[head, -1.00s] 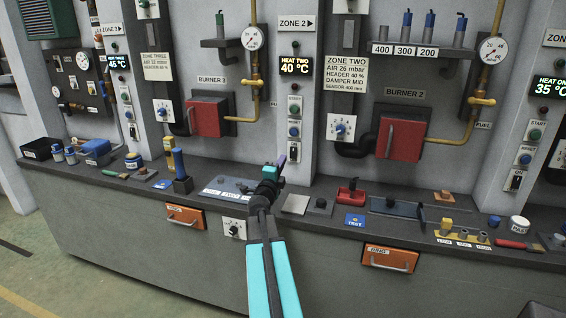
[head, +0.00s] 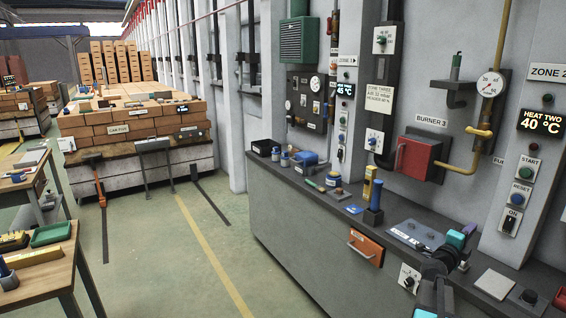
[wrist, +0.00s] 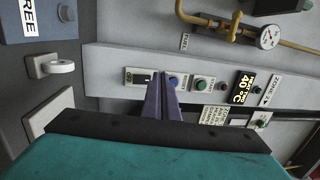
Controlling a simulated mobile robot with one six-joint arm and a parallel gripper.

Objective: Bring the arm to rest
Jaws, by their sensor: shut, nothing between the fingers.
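My gripper (head: 470,230) is at the lower right of the head view, held above the dark counter (head: 290,185) in front of the control panels. Its teal and black wrist shows, with a purple finger tip partly hidden. In the wrist view my gripper (wrist: 161,78) has its two purple fingers together, with nothing between them. Beyond them is a column panel with a blue reset button (wrist: 173,81) and a green start button (wrist: 201,85). I cannot tell the exact gap to the panel. The wrist picture is turned sideways.
A red burner box (head: 420,157) and yellow pipe (head: 455,140) are on the wall. A blue-handled tool (head: 375,196) stands on the counter. Brick stacks (head: 135,125) are at the back left, and a wooden table (head: 40,265) is at front left. The green floor between is open.

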